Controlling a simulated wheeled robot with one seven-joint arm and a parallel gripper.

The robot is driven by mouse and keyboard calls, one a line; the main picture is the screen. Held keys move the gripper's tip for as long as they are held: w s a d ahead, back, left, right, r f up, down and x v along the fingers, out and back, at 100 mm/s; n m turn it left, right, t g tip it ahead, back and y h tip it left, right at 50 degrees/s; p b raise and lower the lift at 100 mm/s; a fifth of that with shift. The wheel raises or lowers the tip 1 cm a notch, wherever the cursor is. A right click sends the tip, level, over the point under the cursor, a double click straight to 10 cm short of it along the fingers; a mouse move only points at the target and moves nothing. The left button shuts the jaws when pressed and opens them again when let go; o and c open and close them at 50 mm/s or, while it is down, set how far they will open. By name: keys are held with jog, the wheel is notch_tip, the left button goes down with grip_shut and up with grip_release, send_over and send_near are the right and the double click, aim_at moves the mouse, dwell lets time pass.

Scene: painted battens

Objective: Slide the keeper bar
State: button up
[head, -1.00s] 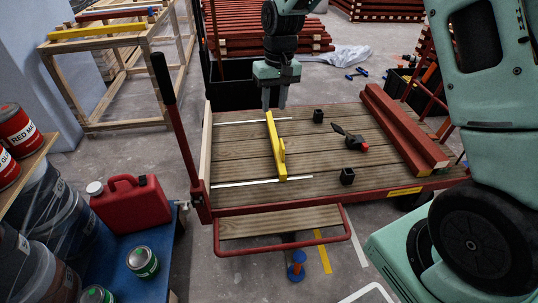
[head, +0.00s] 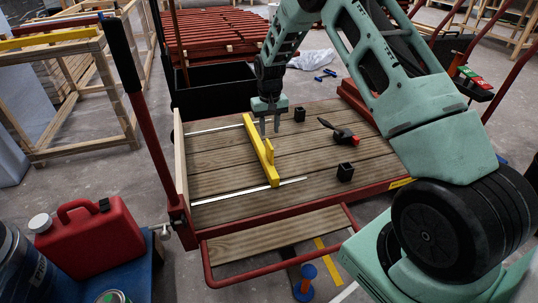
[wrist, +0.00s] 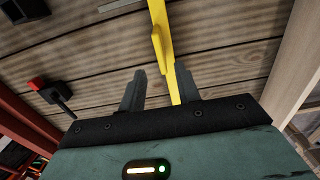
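The yellow keeper bar (head: 257,146) lies across the slatted wooden deck of a cart (head: 220,165), over two pale strips. A raised yellow tab (head: 269,151) stands on its right side near the middle. My gripper (head: 270,132) points down beside the bar's far half, fingers apart. In the wrist view the open fingers (wrist: 160,90) have empty space between them. The keeper bar (wrist: 174,72) passes behind the right finger, and its tab shows just beyond the fingertips. I cannot tell whether any finger touches the bar.
Two black blocks (head: 345,172) (head: 300,114) and a dark tool with a red part (head: 340,133) sit on the deck to the right. The cart's red handle post (head: 145,130) rises at left. A red can (head: 90,237) stands at lower left.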

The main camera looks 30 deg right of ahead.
aim_at(270, 143)
notch_tip(270, 143, down, 10)
jog(key=b, duration=0.3)
jog(key=shift+b, duration=0.4)
grip_shut()
